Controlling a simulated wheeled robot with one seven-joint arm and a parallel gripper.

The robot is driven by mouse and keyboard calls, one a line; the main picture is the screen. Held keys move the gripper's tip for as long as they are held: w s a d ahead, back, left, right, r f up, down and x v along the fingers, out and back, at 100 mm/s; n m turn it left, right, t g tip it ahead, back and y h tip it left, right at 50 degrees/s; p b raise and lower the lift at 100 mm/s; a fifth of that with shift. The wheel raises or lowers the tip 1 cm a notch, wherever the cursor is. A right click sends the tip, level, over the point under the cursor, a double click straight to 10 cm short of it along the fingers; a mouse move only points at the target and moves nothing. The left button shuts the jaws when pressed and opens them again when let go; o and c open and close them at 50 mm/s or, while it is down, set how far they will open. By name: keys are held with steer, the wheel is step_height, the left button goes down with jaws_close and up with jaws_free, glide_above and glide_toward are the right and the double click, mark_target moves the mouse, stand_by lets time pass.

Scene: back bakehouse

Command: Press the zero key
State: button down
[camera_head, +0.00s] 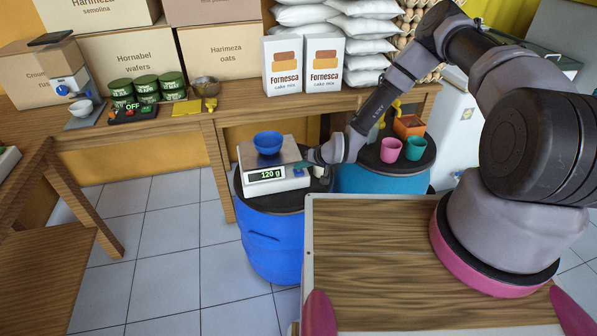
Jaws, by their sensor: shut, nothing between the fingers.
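A white weighing scale (278,186) stands on the black lid of a blue drum. Its display (266,175) reads 120 g, and a blue bowl (268,142) sits on its pan. My arm reaches down from the right, and my gripper (303,166) is at the right front of the scale, shut and empty. A small teal patch shows at the fingertips; I cannot tell whether it is a key or part of the gripper. The zero key cannot be made out, and whether the fingertips touch the scale is unclear.
A wooden bench (240,102) with boxes and tins runs behind. Tiled floor is clear at left.

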mark_target(300, 172)
steer(key=shift+f, duration=0.5)
stand_by(0.6)
stand_by(0.3)
steer(key=shift+r, duration=0.9)
steer(key=shift+r, duration=2.55)
